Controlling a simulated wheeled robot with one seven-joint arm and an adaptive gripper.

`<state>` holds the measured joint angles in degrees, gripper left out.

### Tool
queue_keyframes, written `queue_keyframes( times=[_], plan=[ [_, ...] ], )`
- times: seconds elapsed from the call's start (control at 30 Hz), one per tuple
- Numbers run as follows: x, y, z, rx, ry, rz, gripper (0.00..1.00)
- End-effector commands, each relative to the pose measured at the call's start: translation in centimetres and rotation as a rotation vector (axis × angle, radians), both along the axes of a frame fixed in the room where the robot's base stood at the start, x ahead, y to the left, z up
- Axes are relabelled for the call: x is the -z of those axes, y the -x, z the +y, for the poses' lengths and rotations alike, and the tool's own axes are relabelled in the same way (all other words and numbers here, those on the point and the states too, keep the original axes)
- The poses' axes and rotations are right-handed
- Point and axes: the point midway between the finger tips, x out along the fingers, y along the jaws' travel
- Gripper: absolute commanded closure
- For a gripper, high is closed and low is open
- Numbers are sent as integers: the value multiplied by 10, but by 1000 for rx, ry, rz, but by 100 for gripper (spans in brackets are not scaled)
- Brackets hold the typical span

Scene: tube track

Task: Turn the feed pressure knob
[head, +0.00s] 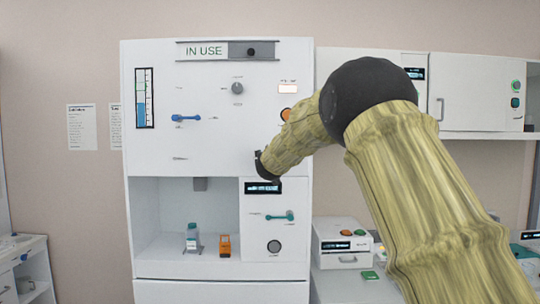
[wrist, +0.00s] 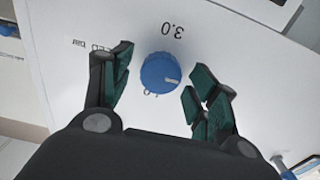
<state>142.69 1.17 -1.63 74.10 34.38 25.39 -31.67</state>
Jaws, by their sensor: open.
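A round blue knob (wrist: 160,73) with a pale pointer mark sits on a white panel in the wrist view. An upside-down "3.0" is printed beside it, and its other printing is partly hidden or too small to read. My gripper (wrist: 155,82) is open, with one dark green-padded finger on each side of the knob and a gap to both. In the head view my gripper (head: 264,167) is at the right part of the white cabinet's front, just above the lower panel. I cannot make out the blue knob there.
The white cabinet (head: 150,214) carries a grey knob (head: 237,88), a blue lever (head: 186,118), a teal lever (head: 285,216) and a dark round knob (head: 274,246). A bottle (head: 192,239) and an orange device (head: 225,246) stand in its open bay.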

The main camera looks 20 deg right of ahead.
Motion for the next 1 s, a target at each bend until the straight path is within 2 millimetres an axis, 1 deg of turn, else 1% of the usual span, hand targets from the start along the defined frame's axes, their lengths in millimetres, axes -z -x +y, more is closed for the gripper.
queue_keyframes(
  times=[0.2, 0.47, 0.5, 0.57, 0.6, 0.73, 0.77, 1.0],
  plan=[
    [0, -9, -3, 0, -1, 0, 40],
    [0, -9, -3, 0, -1, 0, 40],
    [0, -9, -3, 0, 0, 0, 42],
    [0, -9, -3, 0, 0, 0, 53],
    [0, -9, -3, 0, 0, 0, 60],
    [0, -9, -3, 0, 0, 0, 84],
    [0, -9, -3, 0, 0, 0, 86],
    [0, -9, -4, 1, -14, -4, 86]
  ],
)
